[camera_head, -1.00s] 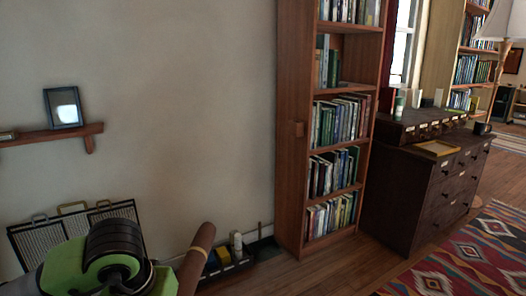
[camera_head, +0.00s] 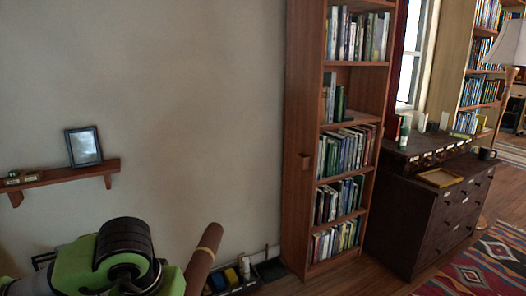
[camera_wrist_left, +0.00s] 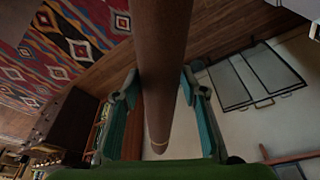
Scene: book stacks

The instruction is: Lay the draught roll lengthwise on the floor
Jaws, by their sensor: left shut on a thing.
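The draught roll (camera_head: 204,256) is a long brown cylinder with a thin yellowish band near its upper end. In the head view it stands tilted, its top leaning right, and its lower part is cut off by the frame. It also runs through the left wrist view (camera_wrist_left: 163,45). My left gripper (camera_wrist_left: 160,84) is shut on the roll, with a teal-lined finger on each side of it. In the head view my green and black left arm hides the hand. The wooden floor (camera_head: 335,283) shows at the bottom. My right gripper is out of view.
A low tray with bottles and yellow and blue items (camera_head: 238,273) stands by the wall behind the roll. A tall bookcase (camera_head: 298,150), a dark drawer cabinet (camera_head: 408,225) and a patterned rug (camera_head: 480,265) are to the right. A wall shelf (camera_head: 65,178) is at left.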

